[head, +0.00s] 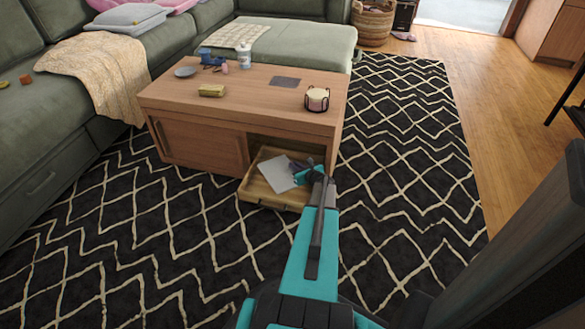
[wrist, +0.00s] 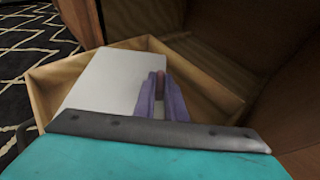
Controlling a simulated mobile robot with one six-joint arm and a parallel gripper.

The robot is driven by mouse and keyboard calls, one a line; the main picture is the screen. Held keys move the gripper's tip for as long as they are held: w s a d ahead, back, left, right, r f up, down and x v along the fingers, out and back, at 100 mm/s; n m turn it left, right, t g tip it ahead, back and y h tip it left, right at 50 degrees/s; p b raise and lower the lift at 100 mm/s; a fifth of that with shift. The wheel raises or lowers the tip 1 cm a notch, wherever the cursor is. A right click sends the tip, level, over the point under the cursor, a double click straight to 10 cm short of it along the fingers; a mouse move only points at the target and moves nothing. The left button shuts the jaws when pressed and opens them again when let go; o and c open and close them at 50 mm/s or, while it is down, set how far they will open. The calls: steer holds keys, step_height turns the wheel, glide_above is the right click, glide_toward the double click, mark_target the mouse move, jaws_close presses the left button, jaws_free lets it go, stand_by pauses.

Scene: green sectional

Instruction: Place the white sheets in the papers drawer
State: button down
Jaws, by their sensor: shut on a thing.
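The white sheets (head: 275,174) show as a pale flat rectangle within the outline of the open wooden drawer (head: 262,202) low in the coffee table. In the wrist view the sheets (wrist: 108,78) lie over the left part of the drawer (wrist: 44,76). My gripper (head: 298,168) is over the drawer and shut on the sheets at their right edge. Its two purple fingers also show in the wrist view (wrist: 157,88). Part of the sheets is hidden behind the fingers and the wrist. I cannot tell whether the sheets touch the drawer floor.
The coffee table (head: 245,90) carries a candle in a dark holder (head: 317,99), a yellow block (head: 211,90), a plate (head: 185,72) and a white bottle (head: 244,55). A green sofa (head: 40,150) is at left. The patterned rug (head: 400,150) is clear at right.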

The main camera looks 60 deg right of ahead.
steer(key=shift+w+d+f+b, duration=0.15)
steer(key=shift+w+d, duration=0.2)
steer(key=shift+w, duration=0.3)
steer(key=shift+w+d+b, duration=0.15)
steer(key=shift+w+d, duration=0.25)
steer(key=shift+w, duration=0.25)
steer(key=shift+w+d+f+b, duration=0.15)
steer(key=shift+w+d, duration=0.2)
steer(key=shift+w, duration=0.3)
steer(key=shift+r, duration=0.1)
steer(key=shift+f+b, duration=1.2)
steer(key=shift+f, duration=0.6)
steer(key=c, duration=1.8)
jaws_free()
